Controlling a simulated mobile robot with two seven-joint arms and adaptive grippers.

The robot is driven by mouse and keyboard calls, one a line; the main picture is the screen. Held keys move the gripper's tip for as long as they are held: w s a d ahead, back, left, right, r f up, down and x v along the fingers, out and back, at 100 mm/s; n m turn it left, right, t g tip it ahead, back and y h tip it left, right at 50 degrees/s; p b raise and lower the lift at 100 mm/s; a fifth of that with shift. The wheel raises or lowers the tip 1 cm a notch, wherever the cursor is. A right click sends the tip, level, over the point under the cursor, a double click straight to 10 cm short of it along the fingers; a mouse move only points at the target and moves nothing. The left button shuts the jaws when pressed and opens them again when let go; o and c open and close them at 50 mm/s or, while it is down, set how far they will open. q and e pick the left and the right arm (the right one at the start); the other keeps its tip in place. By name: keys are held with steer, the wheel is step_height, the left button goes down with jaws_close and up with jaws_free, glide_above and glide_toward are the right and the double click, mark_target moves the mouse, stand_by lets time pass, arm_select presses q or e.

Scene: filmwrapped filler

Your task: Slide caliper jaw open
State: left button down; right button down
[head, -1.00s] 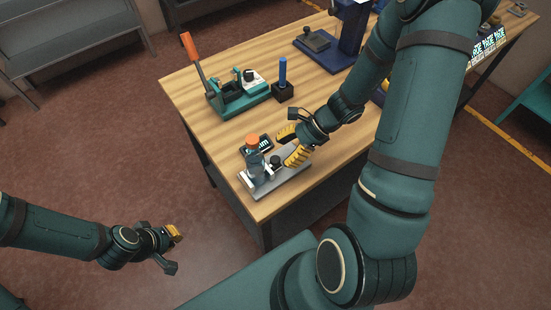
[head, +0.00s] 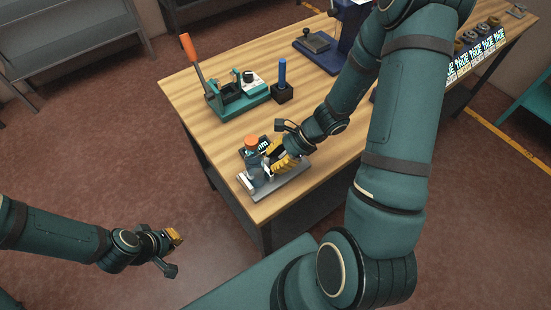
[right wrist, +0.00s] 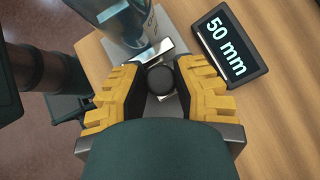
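The caliper is a grey plate (head: 288,187) with metal jaws, lying near the table's front left corner. A clear grey bottle with an orange cap (head: 251,141) stands upright at its left end, by the jaws. In the right wrist view a round black knob (right wrist: 161,80) sits on the caliper slide, next to a metal jaw. My right gripper (head: 273,160) has its yellow fingers on both sides of the knob, with small gaps visible; it also shows in the right wrist view (right wrist: 161,75). My left gripper (head: 177,254) is open and empty over the floor.
A dark display (right wrist: 231,45) reading "50 mm" lies beside the caliper. A teal lever device (head: 235,97) and a blue-handled tool in a black block (head: 283,92) stand further back. A blue press (head: 330,55) is behind. Bare wood lies left of the caliper.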

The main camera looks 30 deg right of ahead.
steer(key=shift+w+d+f+p, duration=0.1)
steer(key=shift+d+p, duration=0.25)
steer(key=shift+d, duration=1.5)
steer(key=c, duration=0.7)
jaws_free()
steer(key=shift+c, duration=0.2)
steer(key=v, duration=1.2)
